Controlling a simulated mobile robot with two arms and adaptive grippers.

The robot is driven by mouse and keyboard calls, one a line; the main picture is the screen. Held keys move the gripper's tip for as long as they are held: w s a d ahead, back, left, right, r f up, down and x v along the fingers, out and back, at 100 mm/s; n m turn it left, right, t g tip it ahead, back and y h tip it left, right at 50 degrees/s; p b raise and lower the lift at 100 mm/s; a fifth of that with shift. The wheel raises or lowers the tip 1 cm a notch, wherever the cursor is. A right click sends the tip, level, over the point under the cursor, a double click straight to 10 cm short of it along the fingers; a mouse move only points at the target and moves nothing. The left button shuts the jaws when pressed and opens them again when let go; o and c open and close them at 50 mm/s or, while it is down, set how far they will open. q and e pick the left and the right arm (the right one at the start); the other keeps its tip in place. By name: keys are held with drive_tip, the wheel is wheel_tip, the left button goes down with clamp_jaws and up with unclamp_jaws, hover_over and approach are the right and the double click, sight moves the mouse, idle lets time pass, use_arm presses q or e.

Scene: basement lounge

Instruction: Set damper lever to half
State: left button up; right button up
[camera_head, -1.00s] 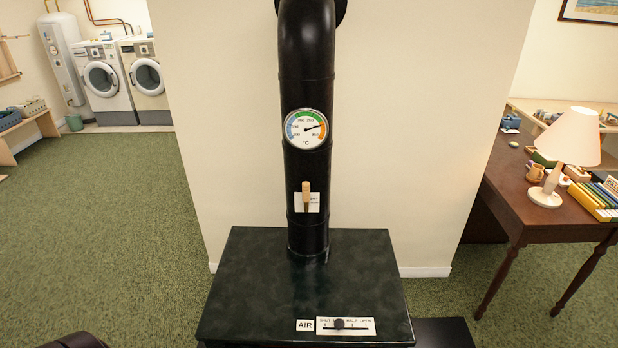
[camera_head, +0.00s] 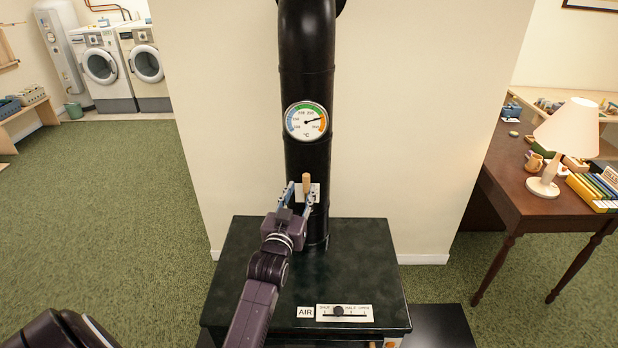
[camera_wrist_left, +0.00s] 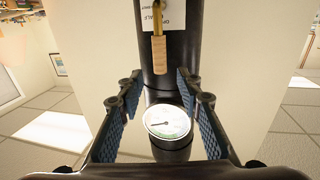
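The damper lever (camera_head: 306,182) has a light wooden handle and sits in front of a white label plate (camera_head: 316,192) on the black stovepipe. In the head view its handle points up. The left wrist view looks inverted; there the wooden handle (camera_wrist_left: 160,57) hangs down from a brass stem. My left gripper (camera_head: 299,191) is in front of the pipe at the lever. Its blue-padded fingers (camera_wrist_left: 160,84) are spread, with the handle lined up between them in the picture and no visible grip on it. The lever's pivot is partly hidden. My right gripper is out of view.
A round temperature gauge (camera_head: 306,121) is on the pipe above the lever. The dark stove top (camera_head: 350,260) lies below, with an AIR slider plate (camera_head: 345,313) at its front. A wooden desk (camera_head: 510,190) with a lamp (camera_head: 560,140) stands right. Green carpet is clear at left.

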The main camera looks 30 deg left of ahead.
sight(306, 180)
use_arm(q)
drive_tip(key=shift+p+x, duration=0.7)
drive_tip(key=shift+x, duration=2.7)
clamp_jaws()
drive_tip(key=shift+f, duration=0.1)
